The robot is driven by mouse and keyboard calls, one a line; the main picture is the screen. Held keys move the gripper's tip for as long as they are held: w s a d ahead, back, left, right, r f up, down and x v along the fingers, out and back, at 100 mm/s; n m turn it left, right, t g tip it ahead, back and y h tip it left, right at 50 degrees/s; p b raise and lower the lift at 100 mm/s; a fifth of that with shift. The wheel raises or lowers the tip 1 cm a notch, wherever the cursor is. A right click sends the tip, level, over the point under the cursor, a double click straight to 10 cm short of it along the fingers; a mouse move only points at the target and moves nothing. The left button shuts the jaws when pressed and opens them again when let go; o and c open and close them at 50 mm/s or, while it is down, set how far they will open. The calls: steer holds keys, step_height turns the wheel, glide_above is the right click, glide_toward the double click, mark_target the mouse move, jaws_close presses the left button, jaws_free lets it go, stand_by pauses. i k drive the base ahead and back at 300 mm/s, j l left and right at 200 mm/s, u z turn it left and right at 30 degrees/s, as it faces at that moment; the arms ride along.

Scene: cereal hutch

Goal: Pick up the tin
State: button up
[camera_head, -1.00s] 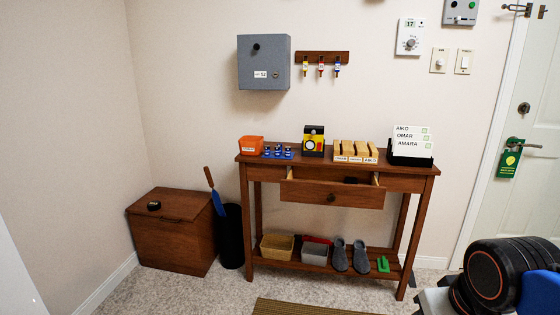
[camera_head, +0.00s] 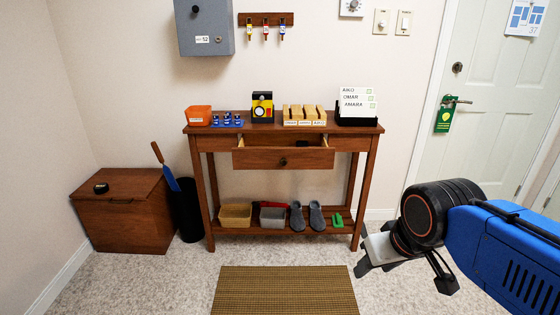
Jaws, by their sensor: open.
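No object is plainly recognisable as the tin. A small dark round object (camera_head: 101,188) lies on the lid of the wooden chest at the left, and a black-and-yellow box-like item (camera_head: 262,107) stands on the console table; I cannot tell whether either is the tin. A dark object (camera_head: 303,142) shows partly inside the pulled-out drawer, its shape mostly hidden. My gripper (camera_head: 405,275) is at the lower right, over the floor and in front of the table's right end. It is open, holds nothing visible and is apart from all these objects.
The console table (camera_head: 350,128) has its drawer (camera_head: 284,158) pulled out. Its top bears an orange bin (camera_head: 198,115), wooden blocks and a card holder. Bins and slippers fill the lower shelf. A wooden chest (camera_head: 125,220) stands left. A mat (camera_head: 284,290) lies on the open floor.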

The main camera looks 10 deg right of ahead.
mark_target(100, 188)
steer(key=u, duration=0.3)
steer(key=i+j+u, duration=0.1)
steer(key=i+u, duration=0.35)
steer(key=i+l+u, duration=0.1)
steer(key=i+u, duration=0.35)
steer(key=i+l+u, duration=0.1)
steer(key=i, duration=0.45)
steer(key=i+l, duration=0.4)
steer(key=i+l+u, duration=0.15)
steer(key=i, duration=0.5)
steer(key=i+l, duration=0.45)
steer(key=i+j+u, duration=0.05)
